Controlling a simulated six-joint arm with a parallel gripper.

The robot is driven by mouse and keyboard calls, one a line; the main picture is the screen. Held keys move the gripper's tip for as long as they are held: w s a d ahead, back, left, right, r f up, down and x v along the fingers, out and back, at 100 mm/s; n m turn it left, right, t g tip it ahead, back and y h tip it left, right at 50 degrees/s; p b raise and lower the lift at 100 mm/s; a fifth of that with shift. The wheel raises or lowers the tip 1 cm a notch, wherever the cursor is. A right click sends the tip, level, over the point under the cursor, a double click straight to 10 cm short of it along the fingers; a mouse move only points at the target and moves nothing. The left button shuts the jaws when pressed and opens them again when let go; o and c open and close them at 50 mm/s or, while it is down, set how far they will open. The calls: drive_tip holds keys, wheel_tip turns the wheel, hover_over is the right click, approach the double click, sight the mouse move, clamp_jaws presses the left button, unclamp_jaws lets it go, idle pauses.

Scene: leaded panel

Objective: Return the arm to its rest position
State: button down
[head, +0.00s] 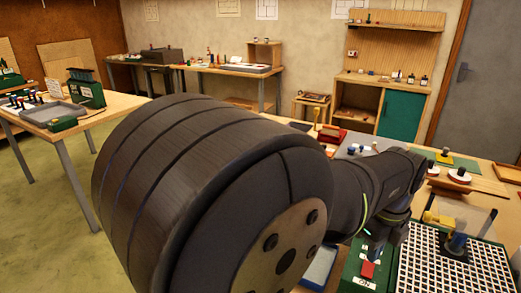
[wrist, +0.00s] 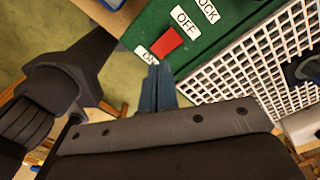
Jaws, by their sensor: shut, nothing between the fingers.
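My gripper (wrist: 158,88) shows in the wrist view as two blue-grey fingers held together, with nothing between them. Its fingertips appear beside the lower edge of a green box (wrist: 152,28) with a red rocker switch (wrist: 171,41) and labels that include OFF and LOCK. I cannot tell whether the fingers touch the box. In the head view my own dark arm fills the middle and hides much of the bench; I cannot make out the fingertips there. The green box (head: 352,268) and its red switch (head: 367,269) show at the lower right.
A white grid (head: 430,270) lies right of the green box and also shows in the wrist view (wrist: 250,62). Small items on coloured trays (head: 458,179) sit farther back. A side table (head: 95,112) stands at left, with open floor below.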

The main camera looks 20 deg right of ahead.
sight(367, 273)
wheel_tip(367, 273, down, 5)
drive_tip(key=shift+r, duration=0.1)
drive_tip(key=shift+r, duration=0.1)
idle(0.4)
drive_tip(key=shift+r, duration=4.2)
drive_tip(key=w+d+r+n+g+h, duration=0.4)
drive_tip(key=w+d+r+g+h, duration=0.1)
drive_tip(key=w+d+r, duration=0.1)
drive_tip(key=shift+d+r+g+h, duration=0.4)
drive_tip(key=shift+d+r, duration=0.05)
drive_tip(key=shift+d, duration=0.4)
